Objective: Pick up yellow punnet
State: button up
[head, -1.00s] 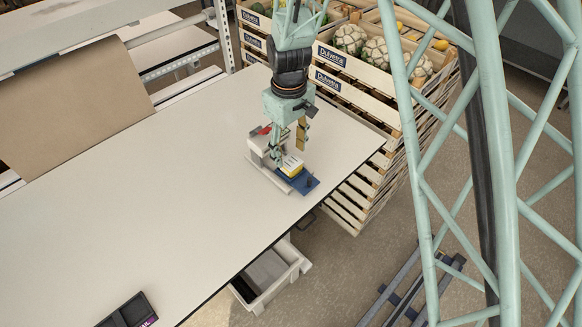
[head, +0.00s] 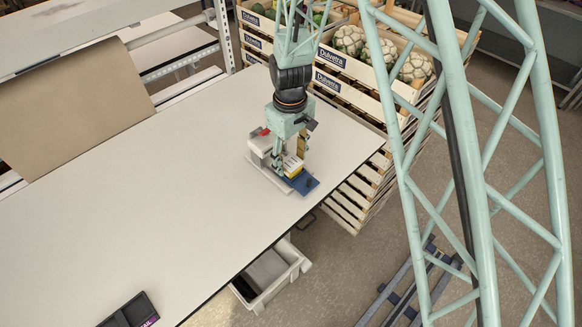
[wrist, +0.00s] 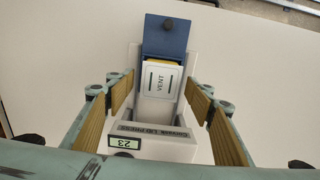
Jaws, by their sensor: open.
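In the head view the punnet (head: 294,170) shows as a small yellow strip on the press (head: 257,172) near the table's right edge. My gripper (wrist: 160,85) is open, its wooden-faced fingers apart on the left and right of the punnet. In the head view my gripper (head: 289,162) is down around the punnet. I cannot tell whether the fingers touch it.
A blue plate with a dark knob (wrist: 165,36) lies beyond the punnet. The table (head: 150,180) is mostly clear to the left. Stacked wooden crates (head: 345,95) stand behind the right edge. A black tray (head: 130,312) lies at the front, and a white bin (head: 285,280) is below the edge.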

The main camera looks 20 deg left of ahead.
jog(key=shift+f, duration=0.7)
jog(key=c, duration=0.9)
